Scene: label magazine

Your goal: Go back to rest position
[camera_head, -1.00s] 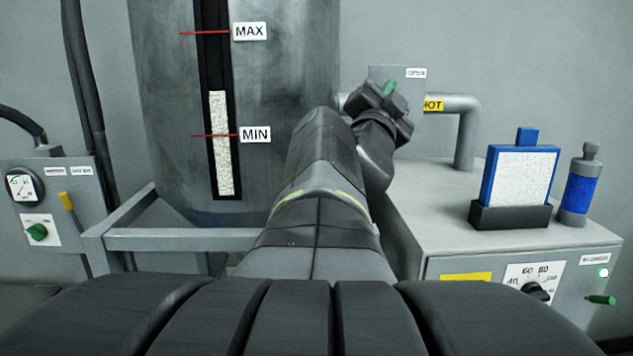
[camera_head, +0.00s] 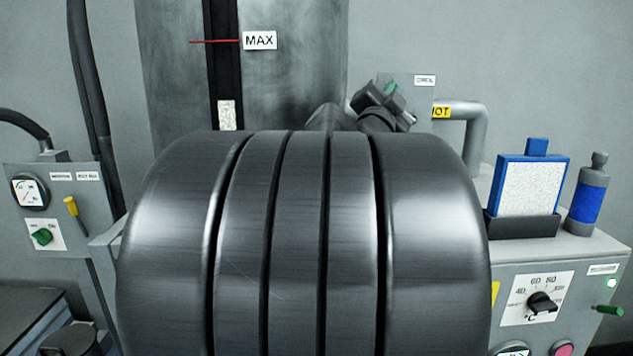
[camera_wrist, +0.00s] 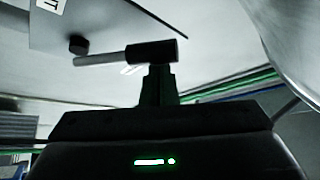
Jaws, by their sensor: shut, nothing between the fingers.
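My gripper (camera_head: 391,89) is at the far side of the machine, in front of a small grey panel labelled OPEN (camera_head: 424,80). Its fingers are together with nothing between them. In the wrist view, my gripper (camera_wrist: 158,72) points at a dark cylindrical handle (camera_wrist: 152,50) on a grey rod. The fingertips appear to be at or just below the handle; I cannot tell whether they touch. My large dark arm link covers the middle of the head view and hides most of my forearm.
A grey tank (camera_head: 290,70) with a level gauge stands behind. A HOT pipe (camera_head: 475,135) runs near my gripper. A gauge box (camera_head: 60,200) is at left.

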